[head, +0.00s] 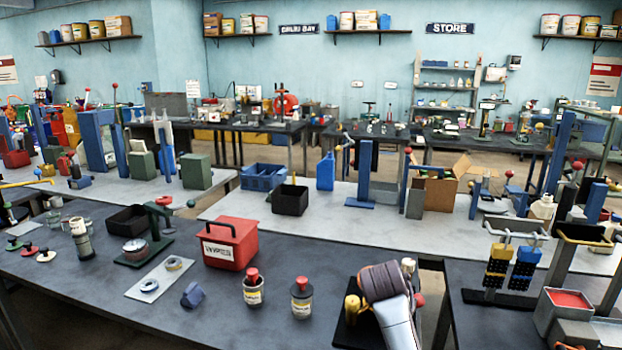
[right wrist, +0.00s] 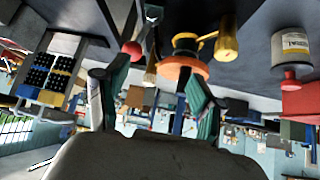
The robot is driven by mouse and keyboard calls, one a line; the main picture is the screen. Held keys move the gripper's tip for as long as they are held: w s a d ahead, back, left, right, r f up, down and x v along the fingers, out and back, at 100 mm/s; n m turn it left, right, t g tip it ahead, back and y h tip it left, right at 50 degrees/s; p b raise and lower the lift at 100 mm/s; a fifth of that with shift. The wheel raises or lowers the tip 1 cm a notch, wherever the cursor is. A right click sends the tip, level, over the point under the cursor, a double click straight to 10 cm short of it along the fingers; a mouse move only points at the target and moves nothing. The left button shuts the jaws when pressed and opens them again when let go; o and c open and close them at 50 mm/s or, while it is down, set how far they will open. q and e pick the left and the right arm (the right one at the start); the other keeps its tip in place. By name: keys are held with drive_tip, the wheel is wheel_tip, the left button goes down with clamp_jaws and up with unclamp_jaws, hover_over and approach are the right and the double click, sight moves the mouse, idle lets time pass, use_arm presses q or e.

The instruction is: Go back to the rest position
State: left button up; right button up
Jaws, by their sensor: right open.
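My right arm shows at the bottom right of the head view, over the near dark bench (head: 110,290), beside a brass cylinder (head: 352,308) on a black base. Its fingers are hidden there. In the right wrist view my right gripper (right wrist: 150,80) is open, with its two green-padded fingers well apart and nothing clasped between them. Past the fingers are an orange disc (right wrist: 180,68), the brass cylinder (right wrist: 227,40) and a red ball (right wrist: 131,48). My left gripper is not in view.
Bare bench lies in front of the bottles.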

drive_tip(key=s+d+f+n+g+y, duration=0.1)
drive_tip(key=s+f+n, duration=0.1)
drive_tip(key=s+f, duration=0.75)
drive_tip(key=s+d+f+n+g+y, duration=0.15)
drive_tip(key=s+f, duration=0.45)
drive_tip(key=s, duration=0.6)
drive_tip(key=s+n+g+y, duration=0.2)
drive_tip(key=s+n, duration=0.2)
drive_tip(key=s, duration=1.8)
wheel_tip(320, 180, down, 24)
drive_tip(key=a, duration=0.1)
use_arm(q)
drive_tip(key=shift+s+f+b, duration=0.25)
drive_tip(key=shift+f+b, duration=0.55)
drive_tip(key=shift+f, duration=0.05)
use_arm(e)
drive_tip(key=s+d+f+g, duration=0.2)
drive_tip(key=s+d+f, duration=0.1)
drive_tip(key=s+f, duration=1.4)
wheel_tip(320, 180, down, 3)
drive_tip(key=shift+r, duration=0.15)
